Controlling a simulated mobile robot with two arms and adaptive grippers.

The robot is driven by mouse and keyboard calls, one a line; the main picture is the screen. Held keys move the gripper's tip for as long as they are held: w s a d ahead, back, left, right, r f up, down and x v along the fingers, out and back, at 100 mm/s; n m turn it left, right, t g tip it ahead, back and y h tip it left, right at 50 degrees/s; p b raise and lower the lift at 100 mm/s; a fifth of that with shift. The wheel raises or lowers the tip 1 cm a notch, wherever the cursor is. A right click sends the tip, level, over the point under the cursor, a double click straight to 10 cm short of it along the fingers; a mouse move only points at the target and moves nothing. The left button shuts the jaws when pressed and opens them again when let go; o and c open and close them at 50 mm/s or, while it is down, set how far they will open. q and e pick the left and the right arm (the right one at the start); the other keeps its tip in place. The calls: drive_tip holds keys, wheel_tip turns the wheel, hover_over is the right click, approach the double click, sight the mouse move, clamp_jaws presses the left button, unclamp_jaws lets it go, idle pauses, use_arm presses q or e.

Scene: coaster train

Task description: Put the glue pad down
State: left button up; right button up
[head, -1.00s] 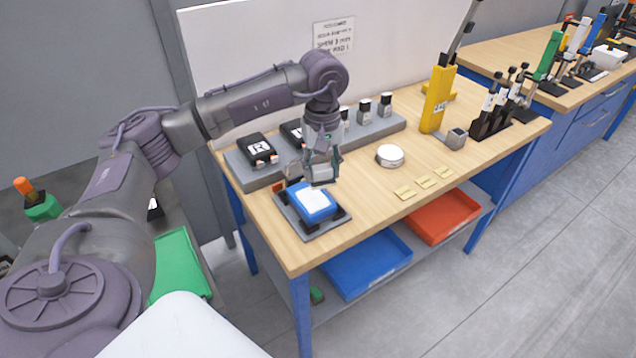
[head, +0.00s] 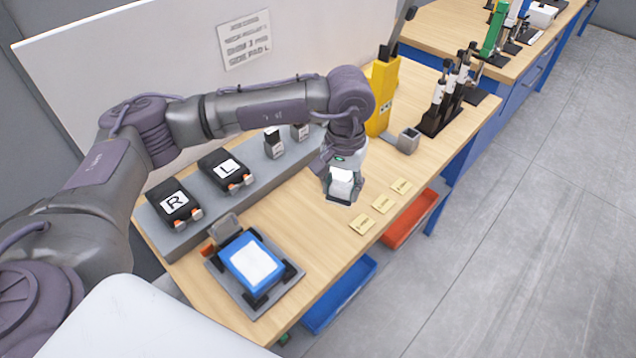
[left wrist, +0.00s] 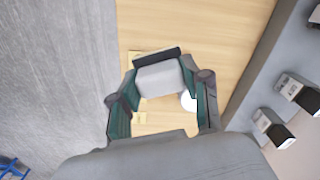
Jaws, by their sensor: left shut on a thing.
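My left gripper (head: 340,196) is shut on the glue pad, a small pale block (head: 341,183), and holds it over the right part of the wooden table. In the left wrist view the glue pad (left wrist: 158,80) sits between the two fingers (left wrist: 158,95), with a black strip along one end. I cannot tell whether it touches the table. A round white dish (left wrist: 188,101) shows partly beside a finger there; the gripper hides it in the head view. A blue block with a white top (head: 252,260) sits in a grey fixture (head: 222,290) at front left.
A grey rack (head: 200,222) along the back holds black R (head: 174,203) and L (head: 226,170) units and small bottles (head: 274,143). Yellow labels (head: 381,204) lie near the front edge. A yellow holder (head: 382,95) and grey cup (head: 408,141) stand at right.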

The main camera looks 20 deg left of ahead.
use_arm(q)
drive_tip(key=a+f+p, duration=0.2)
drive_tip(key=a, duration=0.2)
drive_tip(key=p, duration=0.1)
hover_over(301, 211)
drive_tip(key=f, duration=0.3)
drive_tip(key=shift+d, duration=0.3)
drive_tip(key=shift+a+f, duration=0.35)
drive_tip(key=shift+f, duration=0.05)
wheel_tip(301, 211, down, 3)
drive_tip(key=shift+f+p, duration=0.15)
drive_tip(key=shift+p, duration=0.9)
drive_tip(key=shift+f, duration=0.2)
drive_tip(key=shift+f+b, duration=0.2)
drive_tip(key=shift+b, duration=0.15)
drive_tip(key=o, duration=1)
use_arm(e)
drive_tip(key=r, duration=0.1)
drive_tip(key=s+d+r, duration=0.1)
drive_tip(key=r, duration=0.3)
drive_tip(key=shift+s+d, duration=0.2)
drive_tip(key=shift+s, duration=0.2)
use_arm(q)
drive_tip(key=shift+r, duration=0.15)
use_arm(e)
drive_tip(key=shift+r, duration=0.2)
